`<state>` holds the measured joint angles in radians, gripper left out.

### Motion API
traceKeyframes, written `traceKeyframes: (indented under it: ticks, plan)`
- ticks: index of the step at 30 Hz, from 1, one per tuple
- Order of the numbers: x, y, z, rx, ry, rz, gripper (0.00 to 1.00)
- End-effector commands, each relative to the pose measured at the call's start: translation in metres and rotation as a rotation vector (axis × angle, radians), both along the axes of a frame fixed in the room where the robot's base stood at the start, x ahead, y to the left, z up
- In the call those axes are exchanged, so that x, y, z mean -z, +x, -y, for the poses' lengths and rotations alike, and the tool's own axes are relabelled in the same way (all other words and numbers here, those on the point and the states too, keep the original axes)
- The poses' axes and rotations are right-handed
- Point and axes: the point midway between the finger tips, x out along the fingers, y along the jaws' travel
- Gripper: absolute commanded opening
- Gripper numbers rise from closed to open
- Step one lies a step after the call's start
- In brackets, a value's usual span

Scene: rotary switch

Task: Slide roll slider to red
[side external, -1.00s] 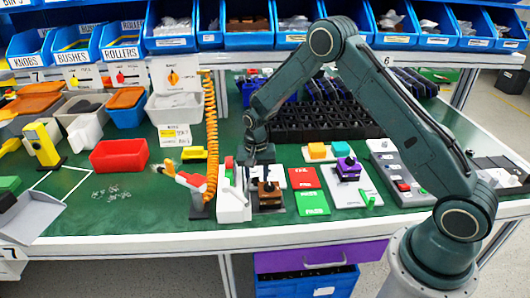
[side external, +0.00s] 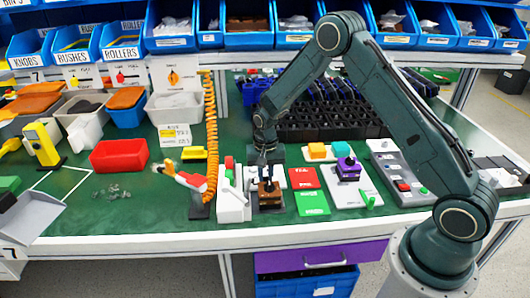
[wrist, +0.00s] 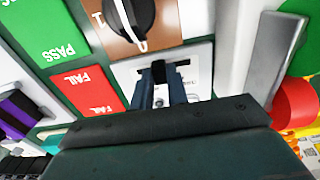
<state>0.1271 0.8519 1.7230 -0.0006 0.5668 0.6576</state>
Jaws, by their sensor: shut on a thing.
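A small black slider knob (wrist: 159,72) stands in a dark slot in a white panel (wrist: 190,58) in the wrist view. My gripper (wrist: 159,82) has its two narrow fingers around this knob, shut on it. A brown box (wrist: 115,38) with a round black rotary knob (wrist: 140,15) and a white pointer lies just beyond the panel. In the side view my gripper (side external: 267,170) points down just behind the brown box (side external: 269,192). The slider there is too small and hidden to make out.
A red FAIL card (side external: 304,178) and a green PASS card (side external: 312,203) lie right of the box. A white upright fixture (side external: 233,203) stands close on the left. A purple switch block (side external: 348,169) is farther right. Black trays (side external: 315,122) lie behind.

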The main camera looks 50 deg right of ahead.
Motion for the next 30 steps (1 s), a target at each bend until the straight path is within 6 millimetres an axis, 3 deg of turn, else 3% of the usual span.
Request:
traceKeyframes:
  ticks: [4,14,15,18,30]
  plan:
    - [-0.001,-0.014,0.015,0.004,-0.001,0.0,0.0]
    - [0.0,-0.018,0.019,0.005,-0.004,-0.003,0.0]
    - [0.0,-0.018,0.019,0.005,-0.005,-0.004,0.17]
    - [0.0,-0.018,0.019,0.005,-0.004,-0.004,0.37]
    - [-0.002,-0.017,0.017,0.002,-0.001,0.0,0.38]
